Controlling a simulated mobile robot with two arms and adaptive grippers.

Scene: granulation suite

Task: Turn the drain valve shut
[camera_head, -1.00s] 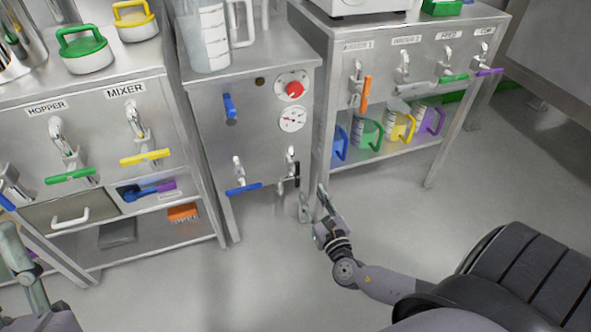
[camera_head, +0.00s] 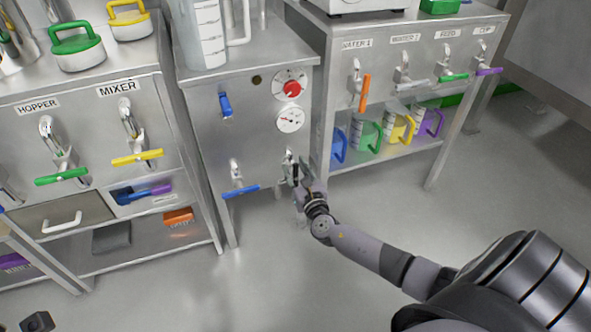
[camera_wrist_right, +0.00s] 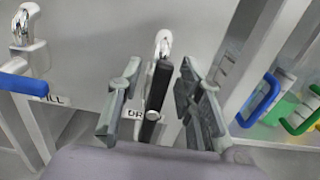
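The drain valve has a black lever handle (camera_wrist_right: 157,88) below a chrome spout, low on the front of the steel cabinet. In the wrist view the handle hangs straight down, in line with the spout. A label starting with "DR" (camera_wrist_right: 137,114) is partly hidden behind it. My right gripper (camera_wrist_right: 158,72) is open, with one finger on each side of the handle and gaps between. In the head view the right gripper (camera_head: 299,178) covers most of the valve. Only a small dark part (camera_head: 38,322), perhaps of my left arm, shows at the bottom left.
The fill valve with a blue handle (camera_head: 240,191) sits just left of the drain valve. A red knob (camera_head: 291,88) and a gauge (camera_head: 290,119) are above. A shelf with coloured-handled jugs (camera_head: 367,135) stands to the right. The floor in front (camera_head: 270,270) is clear.

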